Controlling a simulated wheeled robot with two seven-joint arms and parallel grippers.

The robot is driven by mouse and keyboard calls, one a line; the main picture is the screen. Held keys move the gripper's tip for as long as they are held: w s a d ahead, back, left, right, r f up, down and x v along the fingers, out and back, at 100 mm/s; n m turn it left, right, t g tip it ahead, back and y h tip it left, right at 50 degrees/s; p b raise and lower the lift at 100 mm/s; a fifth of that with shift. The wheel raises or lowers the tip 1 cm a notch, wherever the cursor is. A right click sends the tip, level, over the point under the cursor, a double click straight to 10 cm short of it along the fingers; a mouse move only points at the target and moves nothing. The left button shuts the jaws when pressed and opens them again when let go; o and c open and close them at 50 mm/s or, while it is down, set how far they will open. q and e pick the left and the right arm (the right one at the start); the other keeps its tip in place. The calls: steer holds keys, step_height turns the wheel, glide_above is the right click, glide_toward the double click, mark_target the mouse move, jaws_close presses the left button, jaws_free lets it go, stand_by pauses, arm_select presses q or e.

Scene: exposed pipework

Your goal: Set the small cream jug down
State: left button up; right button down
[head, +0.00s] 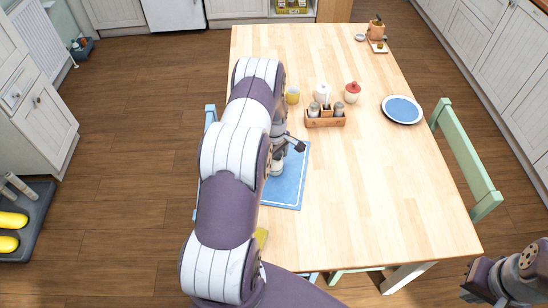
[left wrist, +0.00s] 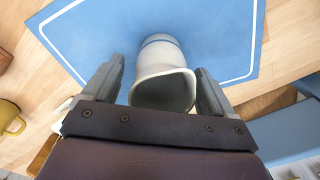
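The small cream jug (head: 276,168) is on the blue mat (head: 291,190) at the table's left side, partly hidden by my left arm. In the left wrist view the jug (left wrist: 161,62) looks upright, its open mouth facing the camera and its base against the mat (left wrist: 215,30). My left gripper (left wrist: 160,72) has one finger on each side of the jug. The fingers are wide apart, with visible gaps between their tips and the jug. In the head view my left gripper (head: 290,146) is mostly behind its own arm. My right gripper (head: 474,284) is at the bottom right corner, away from the table, its fingers unclear.
A yellow mug (head: 292,95) and a wooden caddy with shakers (head: 326,121) stand beyond the mat. A white jar (head: 322,93), a red-lidded pot (head: 352,92) and a blue plate (head: 402,109) are farther right. The table's right front is clear. A green chair (head: 466,160) stands at the right edge.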

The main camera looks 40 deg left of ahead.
arm_select(q)
steer(key=shift+r, duration=0.15)
steer(key=d+r+m+b, duration=0.2)
steer(key=d+r, duration=0.2)
steer(key=r, duration=1)
steer(key=s+d+r+m, duration=0.3)
steer(key=s+d+m, duration=0.4)
steer(key=s+d, duration=0.1)
steer(key=s+d+r+m+t, duration=0.1)
steer(key=s+d+r+m, duration=0.3)
steer(key=s+d+m, duration=0.4)
steer(key=shift+s+d+r, duration=0.15)
steer(key=shift+s+d, duration=0.15)
steer(key=shift+d, duration=0.1)
steer(key=shift+w, duration=0.1)
